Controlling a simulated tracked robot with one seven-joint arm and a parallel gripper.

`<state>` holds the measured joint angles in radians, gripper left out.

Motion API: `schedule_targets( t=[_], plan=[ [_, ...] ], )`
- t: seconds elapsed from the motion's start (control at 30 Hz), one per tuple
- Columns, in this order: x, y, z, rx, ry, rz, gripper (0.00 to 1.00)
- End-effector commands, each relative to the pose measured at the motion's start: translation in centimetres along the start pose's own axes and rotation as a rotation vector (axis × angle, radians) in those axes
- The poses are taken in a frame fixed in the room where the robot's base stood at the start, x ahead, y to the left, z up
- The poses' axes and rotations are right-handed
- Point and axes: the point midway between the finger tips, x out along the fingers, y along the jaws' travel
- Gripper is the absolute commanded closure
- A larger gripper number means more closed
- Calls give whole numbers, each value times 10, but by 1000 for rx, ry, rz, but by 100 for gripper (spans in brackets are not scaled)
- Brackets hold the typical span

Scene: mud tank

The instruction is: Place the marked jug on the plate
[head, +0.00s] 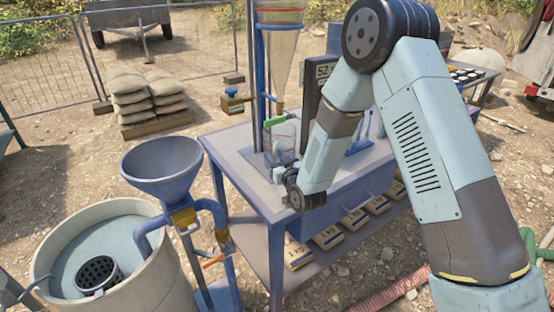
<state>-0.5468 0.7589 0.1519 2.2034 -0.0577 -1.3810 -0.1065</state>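A clear jug (284,131) with a green part (275,121) at its rim stands on the blue and grey workbench (232,146), below a tall clear funnel. My gripper (279,166) is at the near side of the jug, low over the bench top. Its fingers are small and partly hidden by my wrist, so I cannot tell whether they touch the jug or are open or shut. I cannot clearly make out the plate; the bench surface around the jug is partly covered by my gripper and arm.
The clear funnel (281,50) hangs on a blue stand above the jug. A dark display (323,71) reading 52 stands behind my forearm. A blue-grey funnel (163,168) and a round tank (60,250) are at the left. The bench's left top is clear.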

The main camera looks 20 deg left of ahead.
Motion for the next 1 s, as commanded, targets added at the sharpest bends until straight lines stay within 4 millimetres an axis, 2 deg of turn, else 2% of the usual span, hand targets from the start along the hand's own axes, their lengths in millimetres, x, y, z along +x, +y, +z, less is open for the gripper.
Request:
schedule_targets(
  t=[0.17, 0.27, 0.37, 0.73, 1.0],
  plan=[
    [0, 0, -1, 0, 0, 0, 62],
    [-7, 1, 0, 0, -1, 1, 62],
    [-20, 1, 0, 0, -2, 1, 62],
    [-89, 2, 0, 1, -3, 2, 62],
    [-117, 2, -1, 0, 0, 3, 62]
  ],
)
